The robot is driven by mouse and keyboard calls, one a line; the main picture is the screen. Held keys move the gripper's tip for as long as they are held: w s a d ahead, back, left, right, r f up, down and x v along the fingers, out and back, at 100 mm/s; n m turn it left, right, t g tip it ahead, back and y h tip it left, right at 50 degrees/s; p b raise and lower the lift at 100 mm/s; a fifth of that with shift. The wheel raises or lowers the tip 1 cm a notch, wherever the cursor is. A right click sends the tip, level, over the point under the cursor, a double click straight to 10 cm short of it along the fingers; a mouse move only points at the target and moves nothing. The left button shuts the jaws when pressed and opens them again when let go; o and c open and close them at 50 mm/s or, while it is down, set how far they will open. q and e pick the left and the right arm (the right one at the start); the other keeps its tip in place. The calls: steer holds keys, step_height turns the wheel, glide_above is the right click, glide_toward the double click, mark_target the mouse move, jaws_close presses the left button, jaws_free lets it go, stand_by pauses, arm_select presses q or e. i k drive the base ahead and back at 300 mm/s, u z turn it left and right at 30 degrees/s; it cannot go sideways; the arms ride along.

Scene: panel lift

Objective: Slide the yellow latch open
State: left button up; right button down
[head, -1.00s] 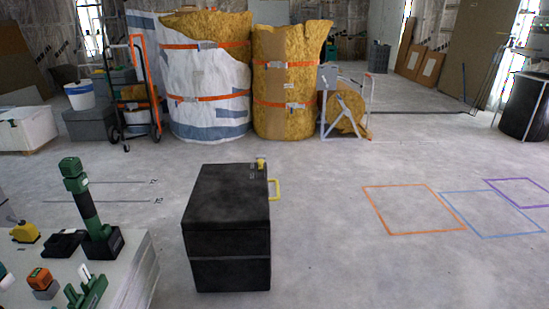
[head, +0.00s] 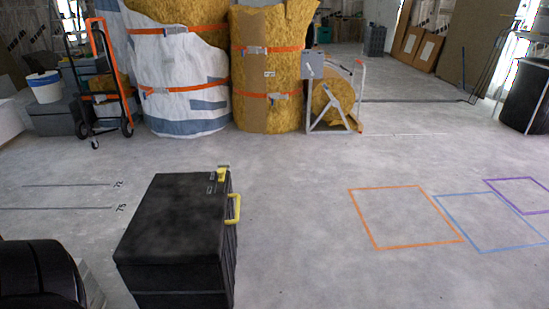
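The yellow latch (head: 222,173) is a small piece on the top of the black box (head: 170,222), near its far right corner. A yellow handle (head: 235,208) sticks out from the box's right side, just below the latch. The box stands on the concrete floor with its lid closed. The small size of the latch makes its exact position hard to tell. Neither of my grippers is in view.
A dark rounded shape (head: 38,272) fills the lower left corner, in front of a pale table edge. Wrapped insulation rolls (head: 265,75) and a hand truck (head: 108,85) stand behind. Floor to the box's right is clear, with orange (head: 405,247), blue and purple outlines.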

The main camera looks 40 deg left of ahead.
mark_target(221, 173)
steer(key=u, duration=0.1)
steer(key=i, duration=1.05)
steer(key=u, duration=0.6)
